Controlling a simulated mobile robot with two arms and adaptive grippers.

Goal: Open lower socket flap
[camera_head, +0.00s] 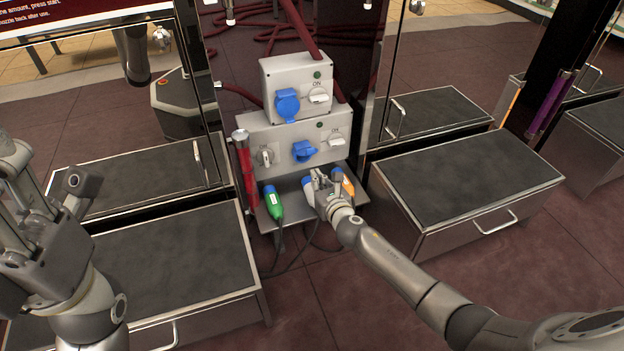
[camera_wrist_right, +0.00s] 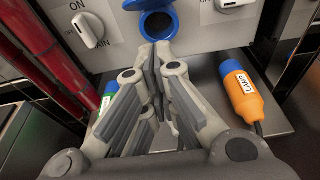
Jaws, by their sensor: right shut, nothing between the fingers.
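The lower socket (camera_head: 303,151) is blue and sits on the lower grey box. In the right wrist view the lower socket's round dark opening (camera_wrist_right: 158,22) shows, with its blue flap (camera_wrist_right: 140,4) standing out above it, partly cut by the frame's top edge. My right gripper (camera_head: 318,177) is shut and empty, in front of and below the lower socket. Its closed fingertips (camera_wrist_right: 156,50) are just under the socket's rim; whether they touch is unclear. My left gripper (camera_head: 45,190) is at the left, open and empty, far from the socket.
The upper socket (camera_head: 287,105) has a blue cover. Below, a green plug (camera_head: 273,202) and an orange plug (camera_wrist_right: 242,90) flank my right gripper on a grey shelf (camera_wrist_right: 275,122). White knobs (camera_wrist_right: 90,30) sit beside the socket. Red tubing (camera_wrist_right: 45,55) runs at left.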

